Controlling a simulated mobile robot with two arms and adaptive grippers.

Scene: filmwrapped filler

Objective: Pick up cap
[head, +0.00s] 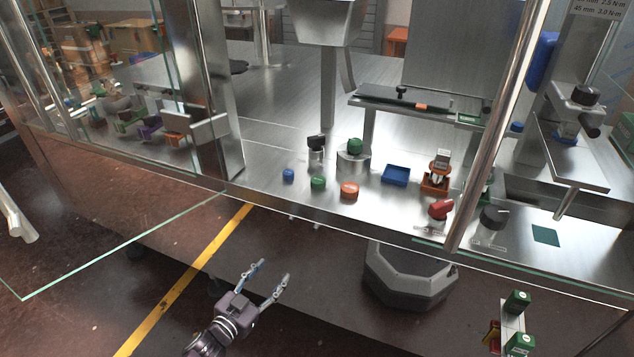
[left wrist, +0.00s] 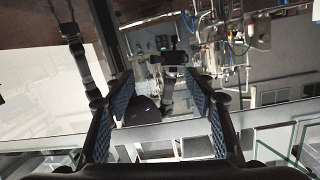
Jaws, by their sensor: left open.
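Several small caps stand on the steel table inside the glass enclosure in the head view: a blue cap (head: 288,175), a green cap (head: 318,183) and an orange cap (head: 349,191). Another green cap (head: 355,146) sits on a metal holder behind them. I cannot tell which one the task means. My left gripper (head: 272,270) is open and empty, in front of and below the table edge, well apart from the caps. In the left wrist view its padded fingers (left wrist: 160,76) are spread with nothing held, and no cap can be made out. My right gripper is not seen.
A blue tray (head: 396,175), an orange fixture (head: 436,181) and a red knob (head: 440,209) stand right of the caps. A steel post (head: 207,90) and glass panels flank the opening. Green boxes (head: 518,301) are at lower right.

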